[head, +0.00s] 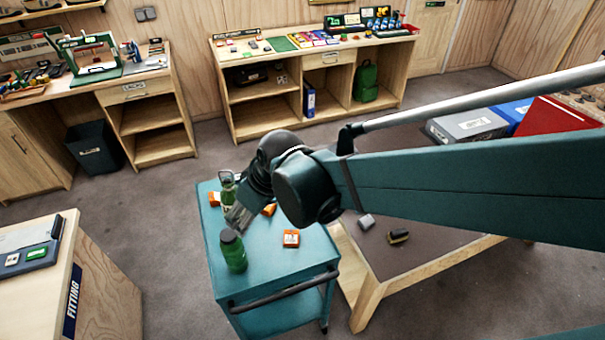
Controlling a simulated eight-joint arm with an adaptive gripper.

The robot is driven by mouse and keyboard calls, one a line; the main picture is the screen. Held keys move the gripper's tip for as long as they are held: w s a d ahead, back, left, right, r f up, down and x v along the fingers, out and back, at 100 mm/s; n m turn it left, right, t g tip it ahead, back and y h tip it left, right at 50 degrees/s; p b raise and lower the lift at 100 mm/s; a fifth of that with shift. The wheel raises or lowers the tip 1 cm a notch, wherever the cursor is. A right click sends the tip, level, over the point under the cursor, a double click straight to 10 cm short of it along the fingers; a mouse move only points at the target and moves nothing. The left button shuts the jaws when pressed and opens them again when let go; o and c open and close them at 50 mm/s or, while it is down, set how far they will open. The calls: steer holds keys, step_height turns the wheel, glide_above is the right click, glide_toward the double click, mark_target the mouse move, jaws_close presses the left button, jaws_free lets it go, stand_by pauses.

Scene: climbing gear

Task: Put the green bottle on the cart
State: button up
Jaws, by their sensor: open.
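A green bottle (234,255) with a dark cap stands upright on the top of the teal cart (275,270), near its left edge. My gripper (237,221) is open and points down just behind the bottle's cap. The gripper and the cap overlap in this view, so I cannot tell whether they touch. Another green, bottle-like item (228,186) with a loop at its top stands at the cart's far left, partly hidden by my gripper.
Orange boxes (291,238) lie on the cart top. A low table (430,255) with small items adjoins the cart's right. A wooden counter (115,290) stands at the front left. Shelved workbenches (235,75) line the back wall. Bare floor lies between the cart and workbenches.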

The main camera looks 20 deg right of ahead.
steer(key=s+d+r+m+t+h, duration=0.1)
steer(key=s+d+r+m, duration=0.2)
steer(key=d, duration=0.4)
steer(key=s+d+r+m+t+h, duration=0.1)
steer(key=s+d+r+m+t, duration=0.1)
steer(key=s+d+r, duration=0.3)
steer(key=d+r+m, duration=0.1)
steer(key=d, duration=0.2)
steer(key=shift+s+d+r+m+h, duration=0.2)
steer(key=shift+s+r+m+h, duration=0.15)
steer(key=shift+m+h, duration=0.05)
